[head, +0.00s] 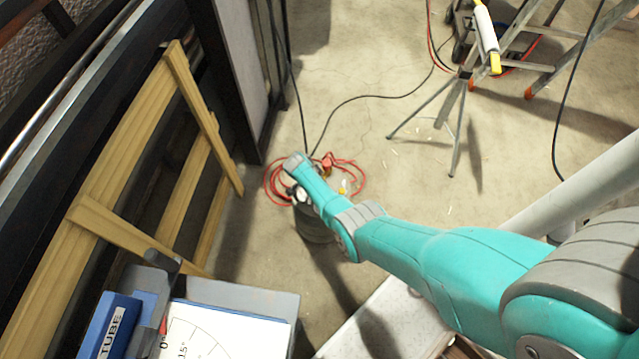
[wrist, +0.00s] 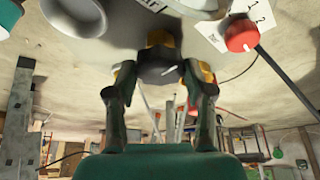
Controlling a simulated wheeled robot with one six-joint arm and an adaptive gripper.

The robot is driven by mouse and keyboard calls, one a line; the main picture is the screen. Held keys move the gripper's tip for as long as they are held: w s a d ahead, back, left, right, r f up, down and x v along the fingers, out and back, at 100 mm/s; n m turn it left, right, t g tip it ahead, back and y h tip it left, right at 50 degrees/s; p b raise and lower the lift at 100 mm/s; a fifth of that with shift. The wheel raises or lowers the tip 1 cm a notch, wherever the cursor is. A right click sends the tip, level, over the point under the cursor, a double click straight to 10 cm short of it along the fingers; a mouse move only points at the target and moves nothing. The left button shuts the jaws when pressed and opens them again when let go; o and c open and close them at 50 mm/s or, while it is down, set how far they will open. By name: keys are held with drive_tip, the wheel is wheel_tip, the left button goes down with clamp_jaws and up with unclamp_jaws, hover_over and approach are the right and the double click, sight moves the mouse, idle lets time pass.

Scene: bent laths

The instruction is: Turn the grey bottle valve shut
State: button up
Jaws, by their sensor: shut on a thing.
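The grey bottle valve (wrist: 163,72) is a dark grey knob in the upper middle of the wrist view. My gripper (wrist: 160,78) has a yellow-tipped finger on each side of it and is shut on it. In the head view my teal arm reaches down over the dark bottle (head: 312,228), which stands on the floor. The arm hides the valve and my fingers there. A red knob (wrist: 240,36) sits to the right of the valve in the wrist view, beside a white label with numbers.
Red hose (head: 270,183) lies coiled around the bottle. Bent wooden laths (head: 130,110) lean at the left. A stepladder (head: 460,90) stands at upper right. Open floor lies between.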

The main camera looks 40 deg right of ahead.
drive_tip(key=o, duration=1.2)
drive_tip(key=shift+c, duration=0.2)
drive_tip(key=v, duration=1.2)
